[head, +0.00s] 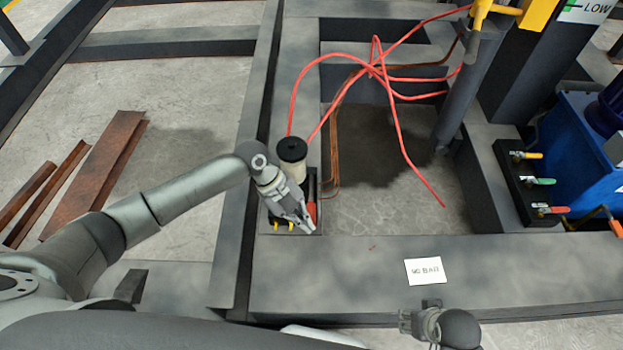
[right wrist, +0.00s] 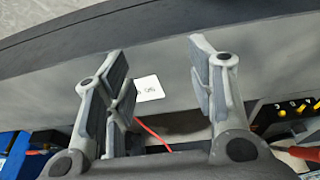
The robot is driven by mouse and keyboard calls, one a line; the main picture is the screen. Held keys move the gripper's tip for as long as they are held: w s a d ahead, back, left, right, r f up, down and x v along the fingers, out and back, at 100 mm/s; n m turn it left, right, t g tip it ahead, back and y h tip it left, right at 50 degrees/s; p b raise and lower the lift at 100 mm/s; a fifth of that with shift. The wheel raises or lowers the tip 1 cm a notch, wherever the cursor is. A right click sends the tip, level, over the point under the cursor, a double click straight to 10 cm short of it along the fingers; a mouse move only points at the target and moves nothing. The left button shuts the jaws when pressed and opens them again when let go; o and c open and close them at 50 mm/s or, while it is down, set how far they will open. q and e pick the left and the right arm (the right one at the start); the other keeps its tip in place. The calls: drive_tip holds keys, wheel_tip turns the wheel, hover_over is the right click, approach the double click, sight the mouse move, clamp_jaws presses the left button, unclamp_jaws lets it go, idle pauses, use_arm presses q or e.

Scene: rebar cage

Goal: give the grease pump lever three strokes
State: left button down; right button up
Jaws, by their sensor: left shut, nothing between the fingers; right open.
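The grease pump (head: 293,172) has a pale reservoir with a black cap and stands on a dark base on the steel frame. A red part, possibly its lever grip (head: 312,209), shows just right of my left gripper. My left gripper (head: 310,228) is shut and empty, pointing down over the front of the pump and hiding part of it. I cannot tell whether its fingers touch the lever. My right gripper (head: 405,318) is at the bottom of the head view, away from the pump. In the right wrist view it is open and empty (right wrist: 160,75).
Red hoses (head: 375,70) loop from the pump across the frame opening. A white "90 BAR" card (head: 424,271) lies on the front beam (head: 350,285). At right are a valve block (head: 520,190) with coloured handles and a blue tank (head: 575,150). Rusty channels (head: 95,180) lie at left.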

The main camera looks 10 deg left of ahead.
use_arm(q)
drive_tip(key=shift+s+f, duration=0.25)
drive_tip(key=shift+f, duration=0.3)
use_arm(e)
drive_tip(key=r, duration=0.2)
drive_tip(key=shift+w+r, duration=0.35)
drive_tip(key=shift+f, duration=0.15)
use_arm(q)
drive_tip(key=shift+f, duration=0.1)
use_arm(e)
drive_tip(key=shift+s, duration=0.1)
